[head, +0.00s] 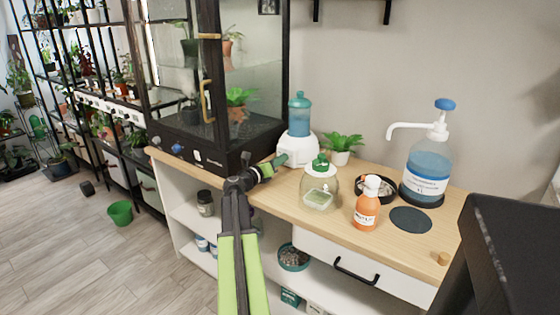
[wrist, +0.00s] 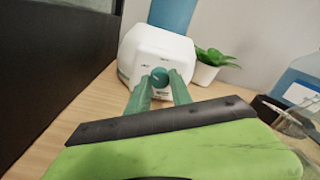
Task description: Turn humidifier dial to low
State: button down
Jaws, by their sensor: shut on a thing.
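The humidifier (head: 298,148) has a white base and a blue-green tank, and stands on the wooden counter beside the glass cabinet. In the wrist view its white base (wrist: 150,45) fills the upper middle, its front facing me. The round teal dial (wrist: 159,76) is on that front, with small dark marks around it too small to read. My gripper (head: 279,161) reaches the humidifier's front. In the wrist view the green fingers of my gripper (wrist: 163,82) are shut on the dial, one on each side. Which mark the dial points to cannot be told.
A dark-framed glass cabinet (head: 215,140) stands close on the left. A potted plant (head: 342,147) is right of the humidifier. A glass jar (head: 320,190), an orange bottle (head: 366,206) and a large pump bottle (head: 426,170) stand farther right on the counter (head: 400,243).

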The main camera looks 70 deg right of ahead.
jog(key=m, duration=0.6)
jog(key=shift+a+m+p, duration=0.15)
jog(key=shift+m+p, duration=0.25)
jog(key=m, duration=0.5)
jog(key=shift+s+m+t, duration=0.15)
jog(key=shift+m+t, duration=0.15)
jog(key=shift+t, duration=0.1)
jog(key=c, duration=1.1)
grip_release()
jog(key=shift+r, duration=0.1)
jog(key=shift+c, duration=0.2)
jog(key=v, duration=1.1)
jog(key=p+v, duration=0.1)
jog(key=v, duration=0.5)
jog(key=shift+r, duration=0.35)
jog(key=shift+a, duration=0.15)
